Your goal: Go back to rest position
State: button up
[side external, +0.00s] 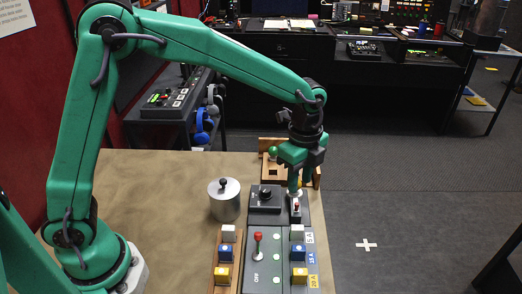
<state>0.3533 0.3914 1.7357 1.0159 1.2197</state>
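My green arm reaches over the table from the left, bent down at the wrist. My gripper (295,191) points down, low over the right part of the control panel. Its fingertips are just above or touching a small switch with a red part (296,207); I cannot tell which. The fingers look close together, but I cannot make out whether they are fully shut. No held thing is visible.
On the tan table (150,190) stand a metal canister (224,200), a black knob box (265,196), a red-tipped lever (258,243) and white, blue and yellow buttons (298,254). A wooden stand (272,170) with a green ball is behind. The left tabletop is clear.

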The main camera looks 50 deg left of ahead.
jog(key=s+a+r+n+t, duration=0.3)
jog(key=s+a+r+n, duration=0.5)
jog(key=a+r, duration=0.15)
jog(key=s+a+r+n+t, duration=0.1)
jog(key=s+a+n, duration=0.2)
jog(key=s+n, duration=0.2)
jog(key=s+a+n+t, duration=0.1)
jog(key=s+a+n, duration=0.2)
jog(key=s+n, duration=0.2)
jog(key=shift+s+a+r+t, duration=0.2)
jog(key=shift+s+r+t, duration=0.15)
jog(key=shift+s, duration=1.05)
dwell(0.6)
